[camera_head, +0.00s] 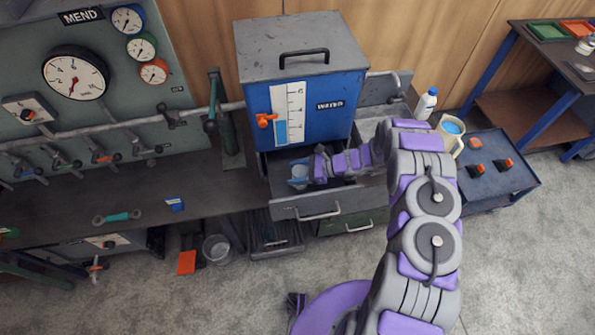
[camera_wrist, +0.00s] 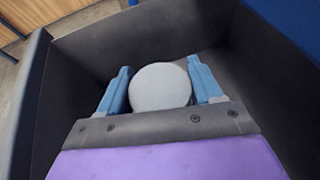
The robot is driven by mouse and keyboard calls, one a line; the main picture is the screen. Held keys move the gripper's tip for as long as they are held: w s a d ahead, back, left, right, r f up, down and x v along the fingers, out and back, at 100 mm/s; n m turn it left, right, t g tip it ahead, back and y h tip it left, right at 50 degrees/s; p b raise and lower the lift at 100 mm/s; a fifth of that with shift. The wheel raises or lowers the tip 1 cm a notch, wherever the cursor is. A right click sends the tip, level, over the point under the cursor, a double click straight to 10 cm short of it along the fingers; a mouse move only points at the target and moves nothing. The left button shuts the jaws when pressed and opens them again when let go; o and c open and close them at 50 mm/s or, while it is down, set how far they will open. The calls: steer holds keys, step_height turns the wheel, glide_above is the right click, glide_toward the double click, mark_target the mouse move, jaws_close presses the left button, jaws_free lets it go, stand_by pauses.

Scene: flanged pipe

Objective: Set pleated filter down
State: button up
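The pleated filter (camera_wrist: 160,87) shows in the wrist view as a pale grey round end between the two blue fingers of my gripper (camera_wrist: 160,90). The fingers lie against it on both sides. Its pleats cannot be made out. In the head view, my gripper (camera_head: 299,172) is low inside the open drawer (camera_head: 325,206) under the blue water tank, with the pale filter (camera_head: 300,171) between its fingers. The dark drawer walls (camera_wrist: 110,45) surround it in the wrist view. Whether the filter touches the drawer floor cannot be told.
The blue tank (camera_head: 345,100) stands right behind the drawer. A workbench (camera_head: 140,205) with a green-handled wrench (camera_head: 117,217) lies to the left.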

steer(key=o, duration=0.4)
steer(key=shift+s+f, duration=0.1)
steer(key=shift+d+r, duration=0.1)
steer(key=shift+r, duration=0.45)
steer(key=p+v, duration=0.2)
steer(key=v, duration=1)
steer(key=shift+d, duration=0.1)
steer(key=s+r+n+g+h, duration=0.25)
steer(key=s+r+n, duration=0.25)
steer(key=s+r, duration=0.5)
steer(key=s+r+n+g+h, duration=0.1)
steer(key=s+r+n+h, duration=0.35)
steer(key=r, duration=0.95)
steer(key=shift+s+d+r+n+t+h, duration=0.3)
steer(key=shift+s+d+r+n+h, duration=1.05)
steer(key=shift+s, duration=2.65)
steer(key=shift+s+d+r+n+t+h, duration=0.35)
steer(key=shift+s+d+r+n+h, duration=0.75)
steer(key=shift+s, duration=2.85)
steer(key=shift+s+d+r+n+t+h, duration=0.3)
steer(key=shift+s+d+r+n+h, duration=0.45)
steer(key=shift+s+d+r+n, duration=2.2)
